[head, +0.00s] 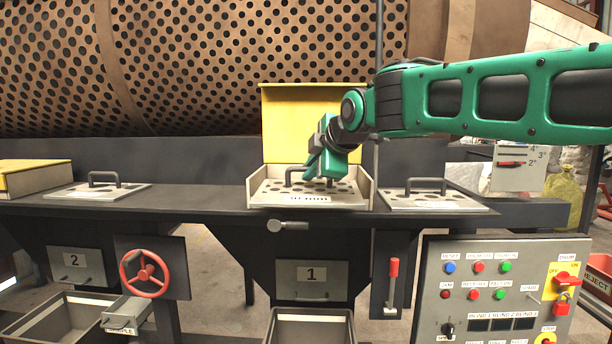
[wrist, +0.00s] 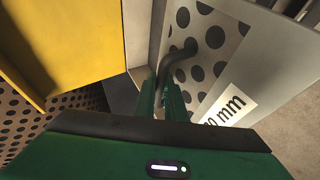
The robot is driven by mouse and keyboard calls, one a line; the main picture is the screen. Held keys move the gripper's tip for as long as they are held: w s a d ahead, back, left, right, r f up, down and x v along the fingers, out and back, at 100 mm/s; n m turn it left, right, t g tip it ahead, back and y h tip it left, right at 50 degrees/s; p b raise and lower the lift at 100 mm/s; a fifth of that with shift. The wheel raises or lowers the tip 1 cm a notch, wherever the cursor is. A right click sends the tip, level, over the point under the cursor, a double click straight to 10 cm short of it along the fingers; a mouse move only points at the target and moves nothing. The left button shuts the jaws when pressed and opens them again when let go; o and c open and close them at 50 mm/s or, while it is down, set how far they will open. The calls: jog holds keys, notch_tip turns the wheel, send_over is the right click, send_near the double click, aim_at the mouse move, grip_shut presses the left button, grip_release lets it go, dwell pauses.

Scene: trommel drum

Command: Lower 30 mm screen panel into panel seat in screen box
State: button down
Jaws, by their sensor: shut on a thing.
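The 30 mm screen panel (head: 345,195) is a pale plate with round holes, a dark bar handle and a white label. It lies within the walls of the open screen box (head: 366,188), roughly level; I cannot tell whether it rests fully in the panel seat, which it hides. My gripper (head: 311,172) is above the panel, shut on its handle. In the wrist view, my green fingers (wrist: 163,98) close around the dark handle (wrist: 176,62), and the panel (wrist: 215,58) shows its holes and a label partly reading "0 mm".
The box's yellow lid (head: 300,125) stands open behind. Other handled panels lie on the deck to the left (head: 95,192) and right (head: 430,198). A perforated drum (head: 220,65) is behind. A control panel (head: 500,290) and a red handwheel (head: 144,273) are below the deck.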

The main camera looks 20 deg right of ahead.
jog(key=w+d, duration=0.1)
jog(key=w, duration=0.2)
jog(key=w+d, duration=0.1)
jog(key=w, duration=0.3)
jog(key=w+d, duration=0.1)
jog(key=w, duration=0.3)
jog(key=shift+d, duration=0.3)
jog(key=shift+w+d, duration=0.1)
jog(key=shift+w, duration=0.15)
jog(key=shift+s+f, duration=0.1)
jog(key=shift+f, duration=1.6)
jog(key=shift+f, duration=1)
jog(key=c, duration=1.7)
grip_release()
jog(key=shift+c, duration=0.2)
jog(key=shift+s+f, duration=0.1)
jog(key=v, duration=1)
jog(key=shift+s+d+r, duration=0.15)
jog(key=shift+r, duration=0.35)
jog(key=shift+s, duration=0.15)
